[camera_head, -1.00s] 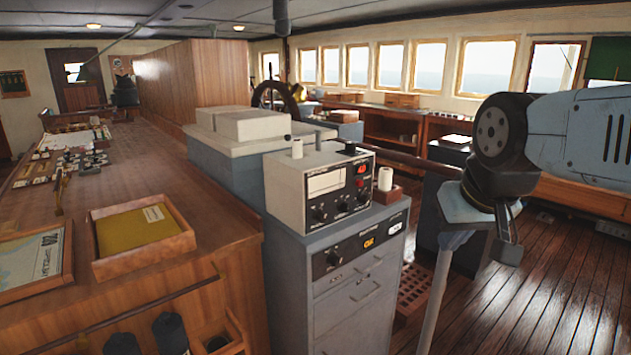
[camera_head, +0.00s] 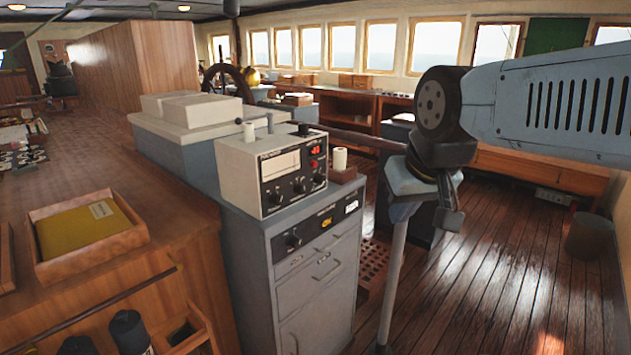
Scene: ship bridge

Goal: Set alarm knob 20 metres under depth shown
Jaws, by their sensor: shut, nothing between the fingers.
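A cream instrument box (camera_head: 238,180) stands on a grey cabinet (camera_head: 254,270) left of centre. Its front has a pale display window (camera_head: 281,166), a small red lit readout (camera_head: 315,150) and black knobs (camera_head: 300,187) along the bottom. A panel in the cabinet below carries another black knob (camera_head: 292,240) and a yellow patch (camera_head: 326,223). Figures and labels are too small to read, so I cannot tell which knob is the alarm knob. My gripper (camera_head: 403,212) hangs right of the box, apart from it and shut; its fingertips are not clearly distinguishable.
A white cylinder (camera_head: 340,160) stands in a wooden holder right of the box. A wooden handrail (camera_head: 365,140) runs behind it. A wooden counter (camera_head: 165,225) with a tray (camera_head: 130,238) fills the left. A bin (camera_head: 590,235) stands far right; plank floor (camera_head: 500,290) there is clear.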

